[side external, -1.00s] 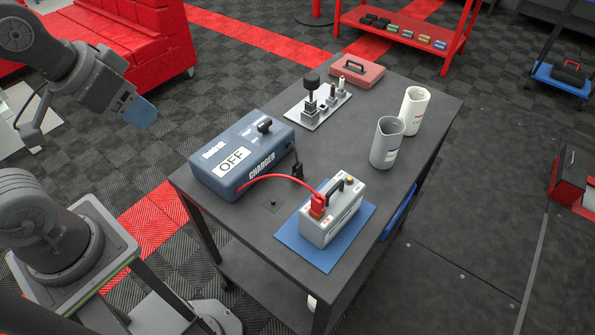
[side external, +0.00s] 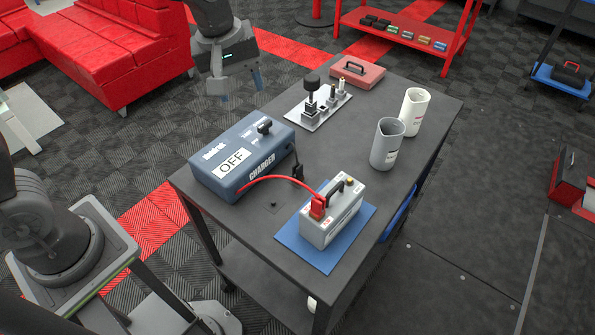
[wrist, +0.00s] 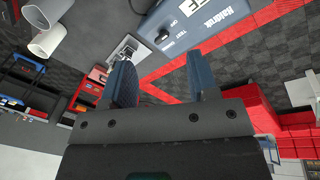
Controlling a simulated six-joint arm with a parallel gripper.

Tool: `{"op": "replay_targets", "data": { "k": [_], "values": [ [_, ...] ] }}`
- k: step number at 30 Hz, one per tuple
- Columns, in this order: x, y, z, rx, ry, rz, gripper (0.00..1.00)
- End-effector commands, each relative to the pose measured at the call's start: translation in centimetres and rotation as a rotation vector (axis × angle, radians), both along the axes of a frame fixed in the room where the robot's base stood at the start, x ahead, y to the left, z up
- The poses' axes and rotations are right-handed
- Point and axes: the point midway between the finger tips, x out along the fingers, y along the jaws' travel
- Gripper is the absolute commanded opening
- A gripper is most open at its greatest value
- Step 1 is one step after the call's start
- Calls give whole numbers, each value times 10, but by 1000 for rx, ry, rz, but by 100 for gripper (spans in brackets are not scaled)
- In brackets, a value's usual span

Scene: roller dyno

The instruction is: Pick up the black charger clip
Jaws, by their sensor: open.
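The black charger clip (side external: 297,172) stands on the dark table against the right side of the blue charger (side external: 222,172). A red clip (side external: 317,207) with a red cable sits on the grey battery (side external: 340,222). My gripper (side external: 240,92) is open and empty, in the air beyond the table's left edge, well up and left of the black clip. Its two fingers show in the wrist view (wrist: 160,62). I do not make out the black clip there.
The battery stands on a blue mat (side external: 289,238). A grey cup (side external: 387,144) and a white cup (side external: 413,110) stand at the right. A metal plate with posts (side external: 318,107) and a red case (side external: 357,71) lie at the back. Bare table lies between charger and cups.

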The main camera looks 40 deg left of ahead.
Motion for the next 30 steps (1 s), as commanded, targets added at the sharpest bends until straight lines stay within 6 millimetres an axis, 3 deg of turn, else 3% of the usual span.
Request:
{"op": "replay_targets", "data": {
  "k": [1, 6, 12, 20, 30],
  "values": [
    [16, -9, -16, -11, 38, 75, 54],
    [57, -34, -63, -37, 128, 349, 54],
    [82, -55, -110, -39, 189, 574, 54],
    [87, -61, -139, -35, 207, 649, 54],
    [86, -60, -199, -35, 207, 647, 54]
  ]
}}
